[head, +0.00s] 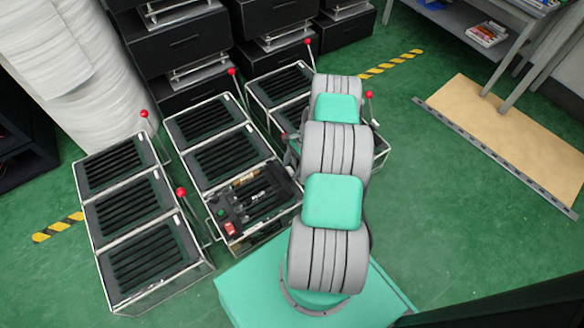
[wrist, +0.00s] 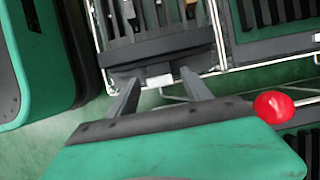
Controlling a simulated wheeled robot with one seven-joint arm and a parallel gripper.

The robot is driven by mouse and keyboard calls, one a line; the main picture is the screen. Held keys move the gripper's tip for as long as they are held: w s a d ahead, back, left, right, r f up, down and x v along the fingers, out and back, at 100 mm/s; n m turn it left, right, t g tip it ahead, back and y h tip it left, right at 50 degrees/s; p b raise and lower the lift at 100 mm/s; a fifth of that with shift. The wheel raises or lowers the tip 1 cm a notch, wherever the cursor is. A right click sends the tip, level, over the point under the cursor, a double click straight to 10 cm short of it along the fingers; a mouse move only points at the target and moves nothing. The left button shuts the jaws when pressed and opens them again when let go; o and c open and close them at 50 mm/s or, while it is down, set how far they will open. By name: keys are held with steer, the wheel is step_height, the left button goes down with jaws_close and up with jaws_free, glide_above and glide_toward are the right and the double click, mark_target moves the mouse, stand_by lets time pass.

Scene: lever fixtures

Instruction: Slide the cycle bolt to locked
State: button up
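The control panel (head: 255,204) sits at the near end of the middle fixture in the head view. It carries a red switch (head: 230,228), a green button (head: 221,213) and several slender bars. I cannot tell for sure which part is the cycle bolt. In the wrist view, my gripper (wrist: 160,75) is open, its two dark fingers apart at a fixture's dark edge. A small pale block (wrist: 160,80) shows between the fingertips; I cannot tell whether they touch it. In the head view my arm hides part of the fixtures, and I cannot make out my gripper.
A red lever knob (wrist: 272,107) is close to my gripper's right in the wrist view. More red-knobbed levers (head: 181,192) stand beside the slatted fixtures (head: 150,255). Black drawer units (head: 180,42) and a white roll (head: 75,70) are behind.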

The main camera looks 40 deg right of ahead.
jaws_close()
stand_by(0.4)
stand_by(0.8)
